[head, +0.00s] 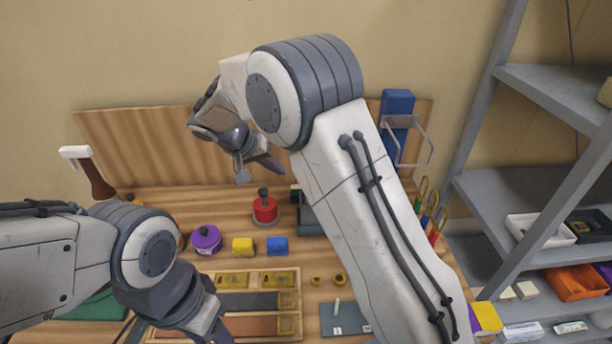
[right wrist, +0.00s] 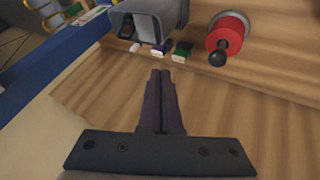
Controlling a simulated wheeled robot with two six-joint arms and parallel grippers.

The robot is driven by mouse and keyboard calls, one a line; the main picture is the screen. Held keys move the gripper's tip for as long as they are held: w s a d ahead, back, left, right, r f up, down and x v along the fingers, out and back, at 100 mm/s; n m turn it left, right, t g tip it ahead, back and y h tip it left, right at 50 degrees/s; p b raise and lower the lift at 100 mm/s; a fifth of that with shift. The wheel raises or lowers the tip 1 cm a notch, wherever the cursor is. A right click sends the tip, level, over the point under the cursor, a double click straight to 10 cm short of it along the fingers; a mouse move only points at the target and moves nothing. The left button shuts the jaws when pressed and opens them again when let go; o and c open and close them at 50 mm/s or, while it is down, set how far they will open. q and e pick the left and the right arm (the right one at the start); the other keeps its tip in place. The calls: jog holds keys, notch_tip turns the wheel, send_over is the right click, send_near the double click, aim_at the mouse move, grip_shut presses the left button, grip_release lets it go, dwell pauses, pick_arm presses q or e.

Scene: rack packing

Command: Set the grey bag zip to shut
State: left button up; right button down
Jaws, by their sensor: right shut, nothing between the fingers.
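I cannot tell for sure whether this is the grey bag zip. No other clear bag or zip shows. My right gripper (head: 268,162) is high near the back board, well above and away from the strip. Its fingers are shut and empty in the right wrist view (right wrist: 161,75). My left gripper (head: 218,328) is low at the frame's left part and hides some of it; its jaw state is unclear.
A red knobbed canister (head: 265,209), a purple pot (head: 206,240), and yellow (head: 243,245) and blue (head: 277,246) blocks stand behind the frame. A grey housing (right wrist: 150,20) shows in the right wrist view. A grey shelf (head: 520,190) stands at right.

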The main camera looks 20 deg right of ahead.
pick_arm(q)
notch_tip(320, 180, up, 5)
jog(key=p, duration=0.4)
jog(key=shift+p, duration=0.3)
pick_arm(e)
jog(key=d+f, duration=0.6)
jog(key=d, duration=0.2)
jog(key=shift+w+d+f, duration=0.25)
jog(key=shift+w+f, duration=0.05)
jog(key=shift+w, duration=0.05)
pick_arm(q)
jog(key=shift+f, duration=0.15)
